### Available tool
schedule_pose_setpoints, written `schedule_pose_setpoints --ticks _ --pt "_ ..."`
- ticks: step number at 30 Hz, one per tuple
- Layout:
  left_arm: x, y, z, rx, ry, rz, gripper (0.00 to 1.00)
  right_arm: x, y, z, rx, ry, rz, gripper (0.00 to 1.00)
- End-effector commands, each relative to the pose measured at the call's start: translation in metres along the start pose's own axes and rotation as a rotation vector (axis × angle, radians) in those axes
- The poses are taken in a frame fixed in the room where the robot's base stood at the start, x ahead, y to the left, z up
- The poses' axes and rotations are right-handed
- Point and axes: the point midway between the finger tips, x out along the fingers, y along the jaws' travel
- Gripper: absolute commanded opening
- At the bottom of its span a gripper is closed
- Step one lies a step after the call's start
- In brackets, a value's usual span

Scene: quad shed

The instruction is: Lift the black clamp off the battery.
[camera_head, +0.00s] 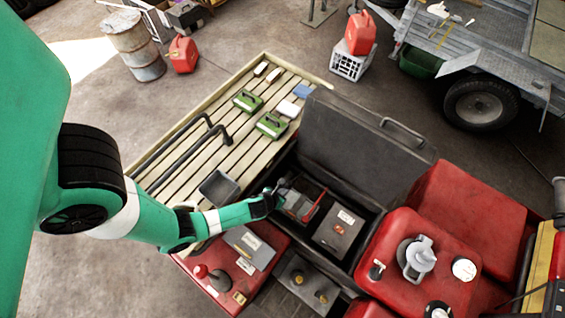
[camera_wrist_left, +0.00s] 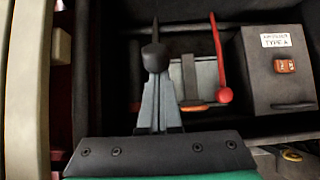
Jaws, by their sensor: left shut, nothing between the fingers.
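The battery is a small grey block in the open black box; it shows in the left wrist view (camera_wrist_left: 203,75) and the head view (camera_head: 298,203). The black clamp (camera_wrist_left: 154,55), a dark tapered piece with a round knob, shows left of the battery in the wrist view. In the head view my left gripper (camera_head: 280,190) reaches into the box. My right gripper is out of view.
A dark box labelled TYPE A (camera_wrist_left: 276,80) sits right of the battery. The black box's raised lid (camera_head: 360,145) stands behind. A slatted bench (camera_head: 205,160) with tools and a grey tray (camera_head: 219,188) lies left.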

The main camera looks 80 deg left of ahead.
Motion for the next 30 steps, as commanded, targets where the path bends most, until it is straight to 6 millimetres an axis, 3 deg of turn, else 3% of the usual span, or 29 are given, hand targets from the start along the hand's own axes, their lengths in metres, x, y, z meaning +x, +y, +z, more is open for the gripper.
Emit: schedule_pose_setpoints --ticks 4,6,12,15,19,30 --pt "0.016 0.001 -0.037 0.005 0.011 0.001 0.0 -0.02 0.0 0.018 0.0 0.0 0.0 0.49" --pt "-0.021 0.0 -0.021 0.004 0.008 -0.001 0.0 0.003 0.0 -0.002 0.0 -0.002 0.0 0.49" --pt "-0.068 0.001 -0.016 0.004 0.01 -0.001 0.0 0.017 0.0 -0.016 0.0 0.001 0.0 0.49" --pt "-0.082 0.001 -0.015 0.004 0.011 0.001 0.0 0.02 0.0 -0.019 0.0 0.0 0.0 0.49" --pt "-0.09 0.001 -0.015 0.002 0.012 0.003 0.0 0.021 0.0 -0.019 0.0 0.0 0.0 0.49" --pt "-0.09 0.001 -0.016 0.001 0.012 0.004 0.0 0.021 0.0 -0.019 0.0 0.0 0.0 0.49"
